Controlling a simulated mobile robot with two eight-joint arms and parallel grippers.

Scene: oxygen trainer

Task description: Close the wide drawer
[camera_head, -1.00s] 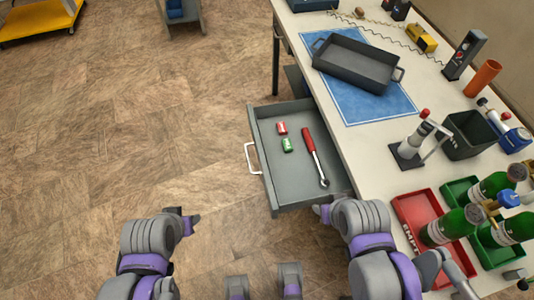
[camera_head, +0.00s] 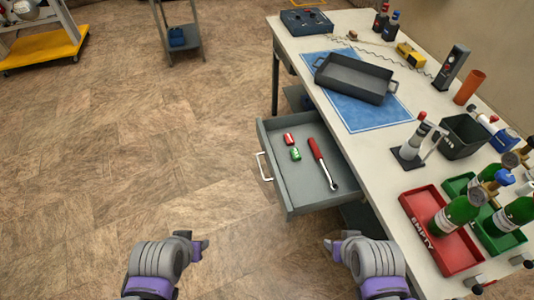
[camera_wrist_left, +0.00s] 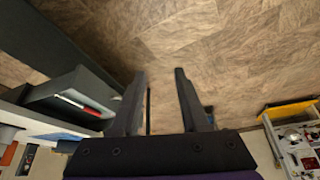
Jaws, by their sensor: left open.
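The wide drawer (camera_head: 300,190) of the workbench is pulled far out in the head view. Its white handle (camera_head: 263,167) is on the left-facing front. Inside lie a red small can (camera_head: 289,138), a green small can (camera_head: 296,154) and a red-handled wrench (camera_head: 322,163). My left gripper (camera_head: 206,246) is left of and nearer than the drawer, apart from it. The left wrist view shows its two fingers (camera_wrist_left: 160,75) spread and empty, with the drawer (camera_wrist_left: 75,92) at left. My right gripper (camera_head: 328,244) is below the drawer's near corner in the picture; its jaw opening cannot be made out.
The workbench top (camera_head: 375,150) holds a grey tray (camera_head: 353,78) on a blue mat (camera_head: 362,114), a black bin (camera_head: 464,137) and a red tray (camera_head: 440,232) with a green bottle. Open floor (camera_head: 130,150) lies left of the drawer. A yellow cart (camera_head: 45,50) stands far left.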

